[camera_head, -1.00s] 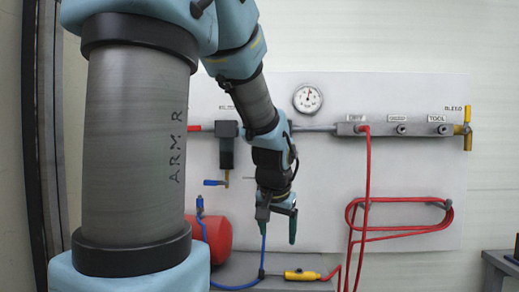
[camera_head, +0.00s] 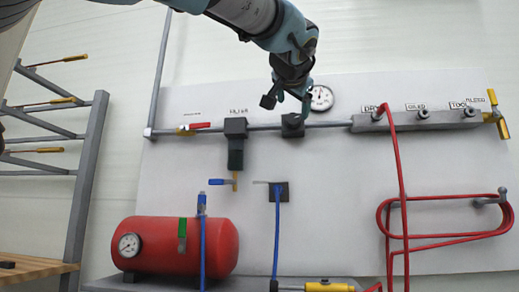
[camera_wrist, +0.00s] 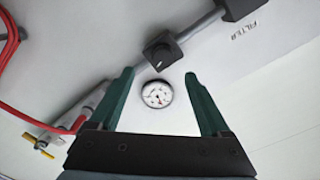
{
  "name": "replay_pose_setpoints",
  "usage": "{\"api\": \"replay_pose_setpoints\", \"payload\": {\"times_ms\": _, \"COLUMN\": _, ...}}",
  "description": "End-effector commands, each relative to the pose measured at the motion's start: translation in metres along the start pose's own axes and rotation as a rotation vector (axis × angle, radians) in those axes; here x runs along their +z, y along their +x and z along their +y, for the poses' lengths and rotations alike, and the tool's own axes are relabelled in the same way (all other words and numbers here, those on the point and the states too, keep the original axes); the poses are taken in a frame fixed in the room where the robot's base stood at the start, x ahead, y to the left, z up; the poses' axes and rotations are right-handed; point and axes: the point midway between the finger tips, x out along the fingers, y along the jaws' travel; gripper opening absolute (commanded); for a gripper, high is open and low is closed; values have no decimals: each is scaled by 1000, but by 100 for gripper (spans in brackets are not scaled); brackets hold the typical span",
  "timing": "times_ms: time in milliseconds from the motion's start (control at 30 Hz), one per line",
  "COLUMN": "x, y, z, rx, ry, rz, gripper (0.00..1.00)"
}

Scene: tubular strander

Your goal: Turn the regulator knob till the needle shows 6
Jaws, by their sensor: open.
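The black regulator (camera_head: 292,127) sits on the grey pipe below the pressure gauge, in the middle of the panel. In the wrist view, its square body and round knob (camera_wrist: 161,54) show just beyond my fingertips. The round white gauge (camera_head: 321,98) is up and right of the regulator; it also shows in the wrist view (camera_wrist: 157,95), between my fingers. Its needle is too small to read surely. My gripper (camera_head: 287,103) is open in front of the panel, by the regulator and gauge. In the wrist view, its green fingers (camera_wrist: 159,76) are spread with nothing between them.
The black filter (camera_head: 235,140) and a red-handled valve (camera_head: 193,127) are to the left on the pipe. The outlet manifold (camera_head: 430,121) with a red hose (camera_head: 399,180) is to the right. A red tank (camera_head: 175,246) stands below left. The panel between the blue and red hoses is bare.

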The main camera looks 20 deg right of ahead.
Motion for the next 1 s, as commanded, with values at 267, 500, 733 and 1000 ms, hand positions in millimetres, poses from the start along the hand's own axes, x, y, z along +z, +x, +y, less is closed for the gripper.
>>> {"api": "replay_pose_setpoints", "payload": {"times_ms": 267, "x": -10, "y": 8, "z": 0, "rx": -12, "ry": 7, "rz": 24, "gripper": 81}}
{"api": "replay_pose_setpoints", "payload": {"times_ms": 500, "x": -10, "y": 54, "z": 0, "rx": -8, "ry": 5, "rz": 23, "gripper": 81}}
{"api": "replay_pose_setpoints", "payload": {"times_ms": 733, "x": -12, "y": 86, "z": 1, "rx": -8, "ry": 7, "rz": 24, "gripper": 81}}
{"api": "replay_pose_setpoints", "payload": {"times_ms": 1000, "x": -12, "y": 100, "z": 0, "rx": -10, "ry": 7, "rz": 25, "gripper": 81}}
